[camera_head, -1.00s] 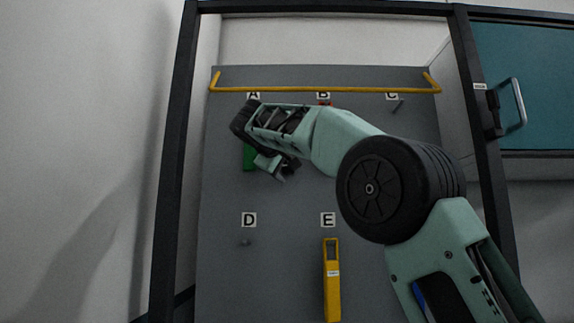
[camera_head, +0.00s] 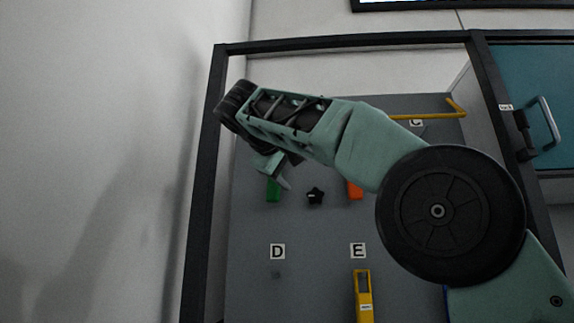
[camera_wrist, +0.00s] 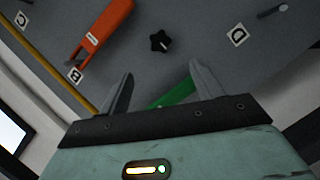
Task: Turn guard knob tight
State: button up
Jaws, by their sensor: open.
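The guard knob appears to be the black star-shaped knob (camera_head: 315,196) on the grey panel (camera_head: 320,225); it also shows in the wrist view (camera_wrist: 160,42), beyond my fingertips. My gripper (camera_wrist: 160,85) is open, with its two fingers apart and nothing held. In the head view my gripper (camera_head: 272,172) is up and left of the knob, apart from it. A green handle (camera_head: 273,190) shows just below the gripper there. In the wrist view the green piece (camera_wrist: 175,95) lies between and behind the fingers, partly hidden.
An orange handle (camera_head: 355,190) hangs right of the knob, and a yellow one (camera_head: 363,295) hangs below label E. A yellow rail (camera_head: 430,115) runs along the panel's top. A black frame (camera_head: 205,190) borders the panel. An empty peg (camera_head: 276,275) is under label D.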

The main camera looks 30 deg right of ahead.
jog(key=shift+v, duration=1.5)
